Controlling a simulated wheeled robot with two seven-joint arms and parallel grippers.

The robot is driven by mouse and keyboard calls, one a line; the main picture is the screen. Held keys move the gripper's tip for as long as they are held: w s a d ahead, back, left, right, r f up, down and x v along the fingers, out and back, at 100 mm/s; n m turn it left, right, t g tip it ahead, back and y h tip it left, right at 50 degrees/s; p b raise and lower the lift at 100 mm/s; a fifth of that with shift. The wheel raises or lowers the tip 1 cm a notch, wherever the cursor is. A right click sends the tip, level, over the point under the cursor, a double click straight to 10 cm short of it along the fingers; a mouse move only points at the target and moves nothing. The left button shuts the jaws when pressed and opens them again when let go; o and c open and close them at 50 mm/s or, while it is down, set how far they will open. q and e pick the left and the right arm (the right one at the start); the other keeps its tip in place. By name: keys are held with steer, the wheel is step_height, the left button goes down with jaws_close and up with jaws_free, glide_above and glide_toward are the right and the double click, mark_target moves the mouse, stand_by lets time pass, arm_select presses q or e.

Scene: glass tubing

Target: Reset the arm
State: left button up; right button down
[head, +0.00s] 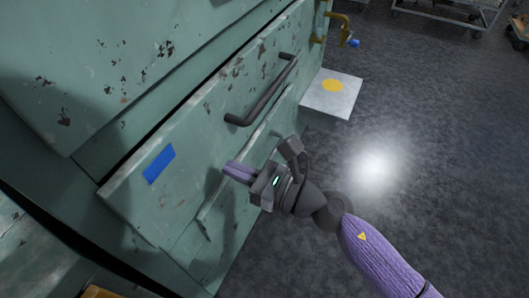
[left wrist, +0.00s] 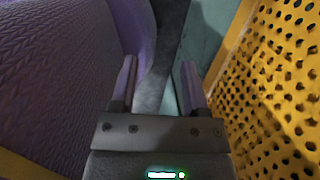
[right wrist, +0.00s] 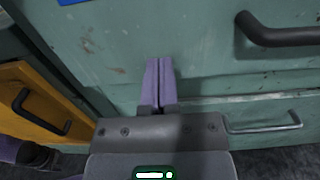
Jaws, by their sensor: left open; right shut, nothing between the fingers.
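My right gripper (head: 230,170) is in front of the green cabinet's drawer front, below and left of the dark bar handle (head: 262,92). Its purple fingers are shut with nothing between them, as the right wrist view also shows (right wrist: 159,85). Whether the fingertips touch the drawer front, I cannot tell. My left gripper (left wrist: 158,85) shows only in the left wrist view. Its fingers stand apart and empty, between a purple arm surface at left and a yellow perforated panel (left wrist: 275,85) at right.
The green drawer front (head: 205,120) carries a blue tape patch (head: 159,163). A lower drawer has a thin metal handle (right wrist: 262,125). A white plate with a yellow disc (head: 332,86) lies beside the cabinet. Dark floor (head: 430,130) is open at right; wheeled carts stand at the back.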

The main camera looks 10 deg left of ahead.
steer(key=v, duration=0.8)
steer(key=d+f+m+t+h+p, duration=0.3)
steer(key=d+f+m+h, duration=0.5)
steer(key=m, duration=0.6)
steer(key=d+f+m+t+h+p, duration=0.35)
steer(key=d+f+m, duration=0.35)
steer(key=f+m, duration=0.5)
steer(key=s+d+f+m+g+h+p, duration=0.1)
steer(key=s+d+f+m+g+h, duration=0.15)
steer(key=s+m, duration=0.35)
steer(key=s+d+f+m+g+h, duration=0.25)
steer(key=s+f+m, duration=0.2)
steer(key=s, duration=0.35)
steer(key=s+d+f+m+g+h+p, duration=0.1)
steer(key=s+d+f+m+g, duration=0.15)
steer(key=s+m, duration=0.4)
arm_select(q)
steer(key=w+r+t+p, duration=0.1)
steer(key=w+r, duration=0.2)
steer(key=r, duration=0.6)
steer(key=shift+w, duration=0.15)
arm_select(e)
steer(key=s+m+g, duration=0.4)
steer(key=s+m, duration=0.1)
steer(key=s, duration=1)
steer(key=shift+s+d+f+g+h, duration=0.3)
steer(key=shift+s+d+f+h, duration=0.05)
steer(key=shift+d+f, duration=0.1)
arm_select(q)
steer(key=shift+a+r, duration=0.1)
